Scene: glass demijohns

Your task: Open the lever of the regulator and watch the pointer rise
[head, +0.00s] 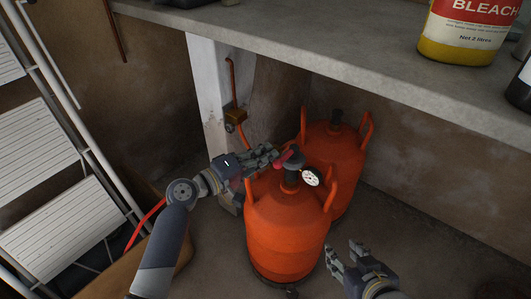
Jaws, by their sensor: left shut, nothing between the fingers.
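The regulator (291,170) is a dark fitting on top of the front orange gas cylinder (285,235). Its round white gauge (312,177) faces up to the right; the pointer is too small to read. A red lever (286,158) shows at the regulator's left side. My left gripper (274,154) is shut and empty, its fingertips right beside the red lever; I cannot tell whether they touch it. My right gripper (343,254) is low on the right, apart from the cylinder, its fingers seemingly spread with nothing visible between them.
A second orange cylinder (333,145) stands behind, under a concrete shelf (330,50). A white post (209,95) with a pipe and brass fitting (235,116) stands behind my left gripper. A stepladder (50,130) is at the left. A bleach bottle (466,30) stands on the shelf.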

